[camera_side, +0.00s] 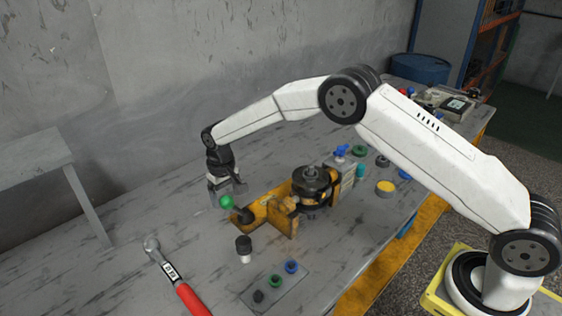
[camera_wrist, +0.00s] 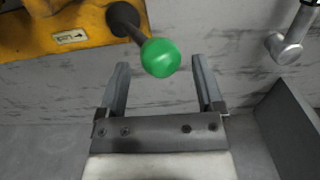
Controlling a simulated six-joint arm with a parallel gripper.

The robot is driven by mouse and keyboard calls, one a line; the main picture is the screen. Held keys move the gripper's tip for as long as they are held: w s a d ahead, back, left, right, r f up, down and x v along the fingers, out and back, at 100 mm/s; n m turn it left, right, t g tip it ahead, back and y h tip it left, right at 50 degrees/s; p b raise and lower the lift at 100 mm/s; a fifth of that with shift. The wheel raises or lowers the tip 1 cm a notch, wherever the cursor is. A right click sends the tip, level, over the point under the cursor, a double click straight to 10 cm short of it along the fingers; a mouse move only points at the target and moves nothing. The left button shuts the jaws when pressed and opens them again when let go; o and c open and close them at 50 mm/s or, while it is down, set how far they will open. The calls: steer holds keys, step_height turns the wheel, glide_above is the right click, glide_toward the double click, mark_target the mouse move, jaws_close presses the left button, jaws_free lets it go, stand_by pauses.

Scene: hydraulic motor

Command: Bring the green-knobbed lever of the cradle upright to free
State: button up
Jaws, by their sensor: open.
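The green knob (camera_side: 226,202) is on the end of a short dark lever (camera_side: 241,214) at the left end of the yellow cradle (camera_side: 282,217). The lever leans out from the cradle toward my gripper (camera_side: 227,190). In the wrist view, the green knob (camera_wrist: 160,58) lies just ahead of and between the two open fingers of my gripper (camera_wrist: 163,68), apart from both. The dark lever (camera_wrist: 127,24) runs from it to the yellow cradle (camera_wrist: 70,30), which carries a small arrow label. The dark hydraulic motor (camera_side: 313,180) sits in the cradle.
A torque wrench (camera_side: 170,270) with a red handle lies at the front left. A dark-capped part (camera_side: 243,248) stands in front of the cradle. A plate (camera_side: 275,282) with coloured plugs lies at the front. A grey stand (camera_side: 40,165) is at left.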

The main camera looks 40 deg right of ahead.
steer(key=shift+f, duration=1.45)
steer(key=shift+c, duration=0.2)
steer(key=c, duration=0.7)
